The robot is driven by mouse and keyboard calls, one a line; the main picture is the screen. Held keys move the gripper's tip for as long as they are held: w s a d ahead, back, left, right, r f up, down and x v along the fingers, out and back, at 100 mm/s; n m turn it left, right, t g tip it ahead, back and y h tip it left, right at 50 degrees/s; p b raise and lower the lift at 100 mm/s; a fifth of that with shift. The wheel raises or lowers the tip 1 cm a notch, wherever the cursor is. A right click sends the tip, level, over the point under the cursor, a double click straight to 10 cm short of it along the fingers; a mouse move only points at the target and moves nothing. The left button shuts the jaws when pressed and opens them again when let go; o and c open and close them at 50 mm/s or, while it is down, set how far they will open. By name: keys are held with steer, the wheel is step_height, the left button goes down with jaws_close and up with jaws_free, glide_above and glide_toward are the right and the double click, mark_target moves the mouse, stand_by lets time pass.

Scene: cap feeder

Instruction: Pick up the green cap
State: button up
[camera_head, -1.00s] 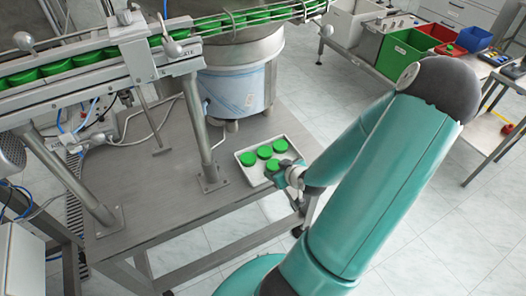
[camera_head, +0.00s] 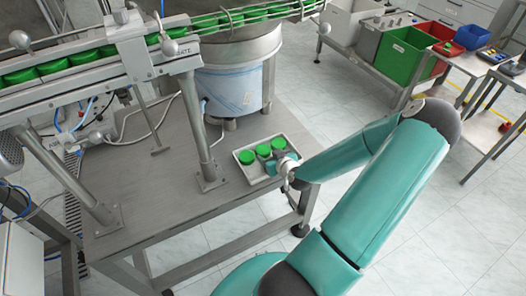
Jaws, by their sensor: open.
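Three green caps (camera_head: 247,157), (camera_head: 263,150), (camera_head: 279,143) show in a row in a small white tray (camera_head: 256,178) on the steel table. My gripper (camera_head: 277,164) is over the right side of the tray, close in front of the caps, and is open. The gripper body hides part of the tray and most of whatever lies under it, including the spot of a fourth cap. I cannot tell whether the fingers touch a cap.
A steel table leg-post (camera_head: 196,120) stands left of the tray. A conveyor (camera_head: 80,75) carrying green caps runs above, and a steel bowl feeder (camera_head: 235,80) stands behind.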

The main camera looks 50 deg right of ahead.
mark_target(263, 150)
steer(key=x, duration=0.4)
steer(key=shift+w+d, duration=0.15)
steer(key=shift+w, duration=0.2)
steer(key=c, duration=0.6)
steer(key=shift+c, duration=0.3)
steer(key=shift+r, duration=0.85)
steer(key=w+d+r, duration=0.2)
steer(key=d+r, duration=0.9)
steer(key=d, duration=0.2)
steer(key=shift+d, duration=0.4)
steer(key=shift+r, duration=0.1)
